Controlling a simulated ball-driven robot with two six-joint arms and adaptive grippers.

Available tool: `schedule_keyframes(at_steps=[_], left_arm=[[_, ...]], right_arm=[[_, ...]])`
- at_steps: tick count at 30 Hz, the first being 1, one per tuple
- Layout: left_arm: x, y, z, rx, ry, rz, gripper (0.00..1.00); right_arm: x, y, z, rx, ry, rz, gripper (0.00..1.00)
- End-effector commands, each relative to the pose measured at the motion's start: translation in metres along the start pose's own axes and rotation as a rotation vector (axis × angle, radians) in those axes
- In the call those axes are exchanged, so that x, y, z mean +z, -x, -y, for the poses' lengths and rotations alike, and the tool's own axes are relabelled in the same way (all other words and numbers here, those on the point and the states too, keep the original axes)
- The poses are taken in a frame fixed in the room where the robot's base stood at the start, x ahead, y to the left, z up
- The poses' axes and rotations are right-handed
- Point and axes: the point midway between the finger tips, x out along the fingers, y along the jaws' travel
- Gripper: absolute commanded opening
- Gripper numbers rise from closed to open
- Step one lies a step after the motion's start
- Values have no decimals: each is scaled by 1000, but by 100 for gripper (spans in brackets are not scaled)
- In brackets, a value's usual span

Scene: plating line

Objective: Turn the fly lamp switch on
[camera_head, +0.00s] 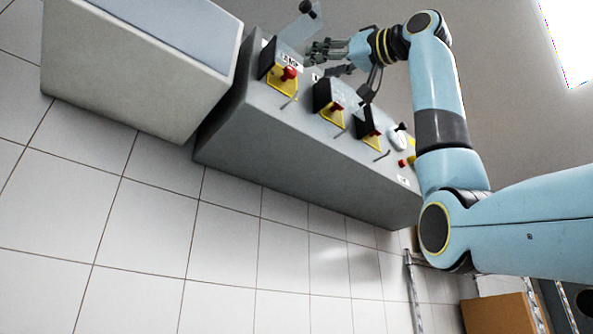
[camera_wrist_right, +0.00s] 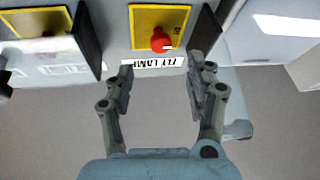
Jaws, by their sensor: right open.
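The fly lamp switch (camera_wrist_right: 161,40) is a red rotary knob on a yellow plate, with its label (camera_wrist_right: 152,62) reading FLY LAMP just below it in the right wrist view. In the head view a red knob on a yellow plate (camera_head: 289,73), nearest the left end of the grey console, appears to be this switch. My right gripper (camera_wrist_right: 161,68) is open and empty. Its two fingers lie left and right of the label, with the knob beyond the fingertips and apart from them. It also shows over the console in the head view (camera_head: 325,60). My left gripper is out of view.
The sloped grey console (camera_head: 290,150) carries more red knobs on yellow plates (camera_head: 334,112) to the right, with dark upright guards beside them. A neighbouring yellow plate (camera_wrist_right: 38,22) shows at left in the wrist view. A pale cabinet (camera_head: 130,75) stands left of the console.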

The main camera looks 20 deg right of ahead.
Motion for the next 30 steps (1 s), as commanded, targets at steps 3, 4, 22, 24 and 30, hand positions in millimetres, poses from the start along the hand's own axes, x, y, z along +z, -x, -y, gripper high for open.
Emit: schedule_keyframes(at_steps=[3,4,22,24,30], left_arm=[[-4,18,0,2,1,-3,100],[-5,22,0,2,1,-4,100],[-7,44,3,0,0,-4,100],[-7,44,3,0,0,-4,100],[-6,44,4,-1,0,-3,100]], right_arm=[[-4,-28,0,-3,-3,3,55],[-4,-34,0,-3,-3,2,55],[0,-83,0,1,0,-1,55],[0,-83,0,1,0,0,55],[0,-83,0,1,0,0,29]])
